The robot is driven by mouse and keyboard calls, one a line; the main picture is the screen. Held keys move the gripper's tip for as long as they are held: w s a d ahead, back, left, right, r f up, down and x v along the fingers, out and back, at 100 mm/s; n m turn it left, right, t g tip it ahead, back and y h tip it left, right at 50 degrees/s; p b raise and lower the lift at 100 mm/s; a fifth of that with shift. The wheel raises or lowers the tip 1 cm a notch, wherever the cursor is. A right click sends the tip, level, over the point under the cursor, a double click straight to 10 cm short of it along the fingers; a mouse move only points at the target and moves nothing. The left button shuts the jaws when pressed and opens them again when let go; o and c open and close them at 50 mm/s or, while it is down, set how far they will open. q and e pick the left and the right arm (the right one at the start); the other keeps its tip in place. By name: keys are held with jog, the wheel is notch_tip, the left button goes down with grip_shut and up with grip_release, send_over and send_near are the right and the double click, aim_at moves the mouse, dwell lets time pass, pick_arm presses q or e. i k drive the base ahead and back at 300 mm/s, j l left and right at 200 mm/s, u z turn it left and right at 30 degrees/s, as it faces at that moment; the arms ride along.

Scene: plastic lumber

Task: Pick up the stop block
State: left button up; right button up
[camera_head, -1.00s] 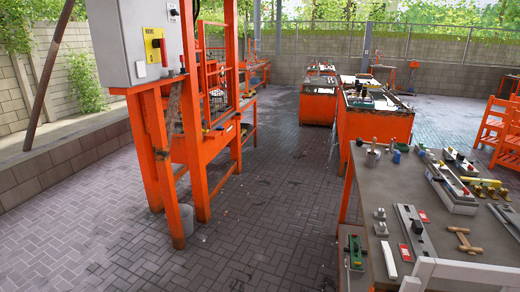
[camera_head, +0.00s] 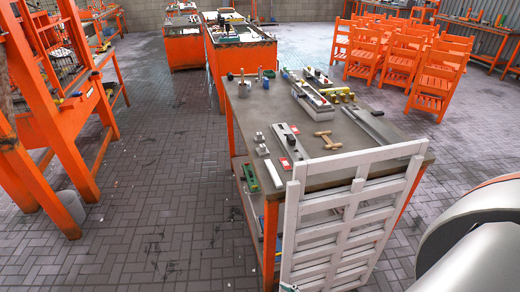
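I cannot tell for sure which piece is the stop block. Several small parts lie on the near workbench (camera_head: 350,122). Two small grey blocks (camera_head: 261,145) stand near its left edge, beside a long grey plate with a dark piece on it (camera_head: 289,142). A white bar (camera_head: 274,174) and a green part (camera_head: 249,178) lie closer to me at the bench's left edge. Neither gripper is in view. A smooth grey-white link of my own arm (camera_head: 478,245) fills the lower right corner, well apart from the bench.
A white slatted frame (camera_head: 345,225) stands upright against the bench's near side. Orange chairs (camera_head: 385,55) stand behind it to the right. An orange machine frame (camera_head: 60,140) stands at the left. Brick floor (camera_head: 165,190) between frame and bench is clear.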

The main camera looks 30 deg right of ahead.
aim_at(262, 151)
jog(key=z, duration=1.4)
jog(key=j+z, duration=0.15)
jog(key=z, duration=0.25)
jog(key=i+j+z, duration=0.1)
jog(key=z, duration=0.25)
jog(key=j+z, duration=0.2)
jog(key=z, duration=0.2)
jog(key=j+z, duration=0.3)
jog(key=j, duration=0.15)
jog(key=k+j+z, duration=0.25)
jog(key=j, duration=0.2)
jog(key=k+j+z, duration=0.1)
jog(key=j, duration=0.4)
jog(key=j+z, duration=0.1)
jog(key=j, duration=0.4)
jog(key=k, duration=0.05)
